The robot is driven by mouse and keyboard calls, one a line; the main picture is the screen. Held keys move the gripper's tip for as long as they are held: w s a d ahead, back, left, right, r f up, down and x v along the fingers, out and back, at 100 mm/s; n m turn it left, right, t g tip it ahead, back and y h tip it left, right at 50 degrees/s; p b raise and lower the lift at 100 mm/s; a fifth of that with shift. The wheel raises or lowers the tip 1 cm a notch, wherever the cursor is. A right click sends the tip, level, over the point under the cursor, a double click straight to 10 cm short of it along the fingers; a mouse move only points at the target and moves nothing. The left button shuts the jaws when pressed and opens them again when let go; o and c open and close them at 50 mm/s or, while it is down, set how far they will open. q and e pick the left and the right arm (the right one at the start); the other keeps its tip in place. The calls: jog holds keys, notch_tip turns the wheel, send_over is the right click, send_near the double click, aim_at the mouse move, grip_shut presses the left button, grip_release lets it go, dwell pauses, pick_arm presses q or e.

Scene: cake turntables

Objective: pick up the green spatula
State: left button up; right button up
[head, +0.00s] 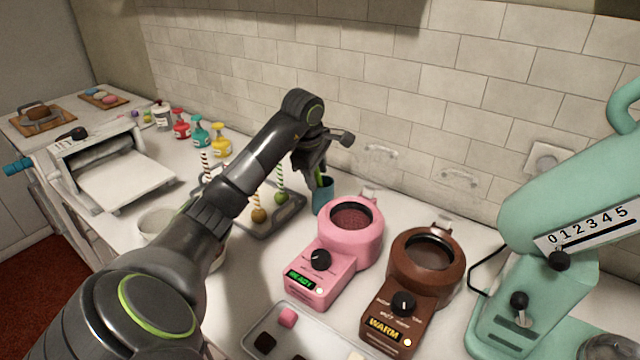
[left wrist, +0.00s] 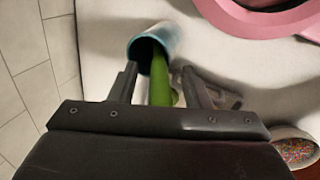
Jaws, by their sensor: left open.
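The green spatula (head: 318,181) stands in a small blue cup (head: 323,198) by the back wall, with only part of its handle showing in the head view. In the left wrist view the spatula (left wrist: 161,84) rises from the cup (left wrist: 166,35) toward the camera, between my two fingers. My left gripper (head: 316,165) is just above the cup, pointing down, its fingers (left wrist: 162,82) apart on either side of the handle. The lower end of the spatula is hidden in the cup. My right gripper is not in view.
A pink melter (head: 345,240) stands close to the right of the cup, and a brown melter (head: 425,265) beyond it. A rack (head: 285,218) with cake pops stands left of the cup. The tiled wall (head: 400,100) is close behind. A mint mixer (head: 560,210) is far right.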

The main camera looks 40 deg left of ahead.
pick_arm(q)
jog(key=shift+c, duration=0.3)
grip_shut()
jog(key=shift+r, duration=0.15)
